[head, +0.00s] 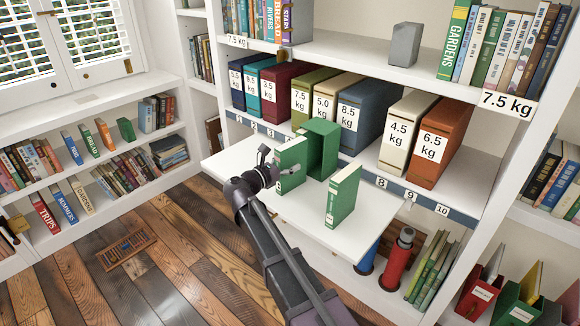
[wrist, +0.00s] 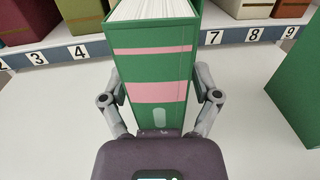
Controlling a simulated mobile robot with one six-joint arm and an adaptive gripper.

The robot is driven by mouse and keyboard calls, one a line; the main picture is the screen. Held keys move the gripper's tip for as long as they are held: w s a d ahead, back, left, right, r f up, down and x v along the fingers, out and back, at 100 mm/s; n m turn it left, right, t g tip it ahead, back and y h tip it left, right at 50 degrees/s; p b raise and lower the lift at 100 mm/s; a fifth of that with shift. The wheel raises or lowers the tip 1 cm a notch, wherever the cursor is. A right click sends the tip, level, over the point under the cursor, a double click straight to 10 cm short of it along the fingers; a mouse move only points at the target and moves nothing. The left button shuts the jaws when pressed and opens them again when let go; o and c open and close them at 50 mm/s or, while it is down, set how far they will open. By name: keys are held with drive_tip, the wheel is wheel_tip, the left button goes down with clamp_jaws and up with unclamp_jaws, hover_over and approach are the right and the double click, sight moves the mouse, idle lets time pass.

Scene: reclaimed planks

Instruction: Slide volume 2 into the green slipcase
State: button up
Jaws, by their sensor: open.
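A green volume (head: 292,162) stands upright on the white pull-out board (head: 230,166). In the wrist view the green volume (wrist: 155,82) shows pink bands, a pale oval mark and white pages on top; I cannot read a number. My gripper (wrist: 158,100) is open, with one finger on each side of this volume; I cannot tell whether they touch it. The green slipcase (head: 322,142) stands just behind, towards the shelf. A second green volume (head: 343,196) with a pale spine label stands apart to the right; its side (wrist: 300,88) shows in the wrist view.
Behind the board, a shelf of numbered places holds weight-labelled books, including a blue one (head: 372,112), a cream one (head: 402,130) and an orange one (head: 440,142). A red bottle (head: 397,262) stands below the board. The board's left part is clear.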

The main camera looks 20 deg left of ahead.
sight(287, 145)
idle(0.4)
clamp_jaws()
drive_tip(key=shift+r, duration=0.1)
drive_tip(key=shift+s+a+r+p, duration=0.1)
drive_tip(key=shift+s+r+p, duration=0.1)
drive_tip(key=shift+r+p, duration=0.35)
wheel_tip(287, 145, up, 6)
drive_tip(key=p, duration=0.6)
drive_tip(key=shift+r, duration=0.1)
drive_tip(key=s+d+v, duration=0.1)
drive_tip(key=d+v, duration=0.1)
drive_tip(key=v, duration=1.7)
drive_tip(key=shift+s, duration=0.3)
drive_tip(key=shift+a, duration=0.2)
